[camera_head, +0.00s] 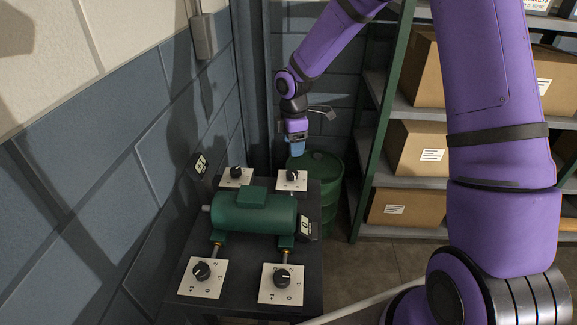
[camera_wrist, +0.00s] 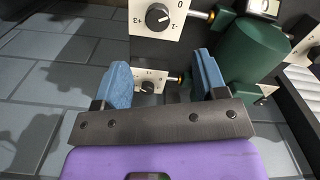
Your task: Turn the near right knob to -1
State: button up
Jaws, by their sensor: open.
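The near right knob (camera_head: 282,278) is a black dial on a white square plate (camera_head: 268,296) at the front right of the dark stand. Its pointer reading is too small to tell. My gripper (camera_head: 297,150) has blue fingers and is open and empty. It is above the far right knob (camera_head: 293,175), well away from the near right knob. In the wrist view, a large black knob (camera_wrist: 158,16), apparently the far right one, is at the top beyond the fingers. A smaller knob (camera_wrist: 148,87) shows between the open fingers (camera_wrist: 166,80), farther off. The near right knob is not identifiable there.
A green motor (camera_head: 240,211) lies between the near and far plates. The near left knob (camera_head: 202,271) and far left knob (camera_head: 236,172) are on similar plates. A green drum (camera_head: 325,170) and shelves with boxes (camera_head: 417,148) stand at right. A wall rises at left.

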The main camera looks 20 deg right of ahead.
aim_at(292, 172)
jog(key=f, duration=1.1)
jog(key=shift+w+a+f, duration=0.1)
jog(key=shift+w+f, duration=0.05)
jog(key=shift+w, duration=0.1)
jog(key=c, duration=0.9)
